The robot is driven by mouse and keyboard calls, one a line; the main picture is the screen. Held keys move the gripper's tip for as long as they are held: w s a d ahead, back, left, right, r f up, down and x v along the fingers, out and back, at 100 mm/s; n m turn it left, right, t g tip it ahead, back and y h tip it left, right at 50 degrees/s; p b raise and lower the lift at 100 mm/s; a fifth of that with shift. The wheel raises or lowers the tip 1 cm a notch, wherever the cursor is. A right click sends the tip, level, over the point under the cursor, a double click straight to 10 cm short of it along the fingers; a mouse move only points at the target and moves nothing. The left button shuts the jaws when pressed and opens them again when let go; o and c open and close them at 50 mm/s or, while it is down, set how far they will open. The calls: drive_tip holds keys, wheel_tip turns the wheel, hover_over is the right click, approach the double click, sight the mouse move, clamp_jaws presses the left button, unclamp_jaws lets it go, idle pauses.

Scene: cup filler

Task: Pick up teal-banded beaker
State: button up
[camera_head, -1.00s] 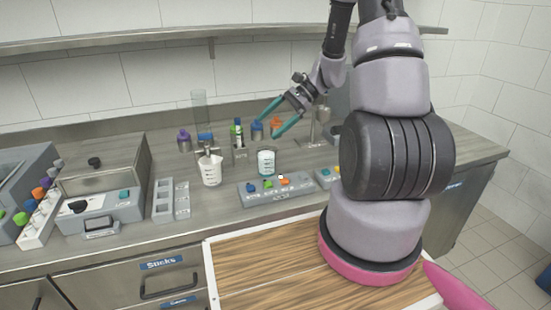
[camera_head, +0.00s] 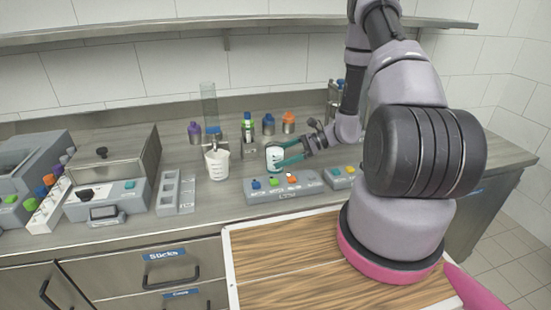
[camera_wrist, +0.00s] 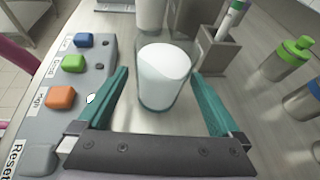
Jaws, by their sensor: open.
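A clear beaker with white contents (camera_head: 273,158) stands upright on the counter behind the button panel. In the head view a second ago a teal edge showed near its top; now I cannot make out a band clearly. My gripper (camera_head: 289,156) is open at the beaker, reaching in from the right. In the wrist view the beaker (camera_wrist: 163,85) stands between the tips of my gripper's teal fingers (camera_wrist: 161,74), with a gap beside each finger. The fingers do not close on it.
The button panel (camera_head: 285,187) lies just in front of the beaker. Another white-filled beaker (camera_head: 217,165) stands to the left. Capped bottles, such as a purple one (camera_head: 195,134) and an orange one (camera_head: 289,124), stand behind. A grey rack (camera_head: 176,192) lies further left.

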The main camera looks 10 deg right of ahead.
sight(267, 160)
drive_tip(key=x, duration=0.5)
drive_tip(key=shift+w+f, duration=0.1)
drive_tip(key=shift+f, duration=0.05)
drive_tip(key=shift+c, duration=0.3)
drive_tip(key=shift+a, duration=0.1)
drive_tip(key=c, duration=1.4)
wheel_tip(267, 160, up, 10)
drive_tip(key=shift+r, duration=0.1)
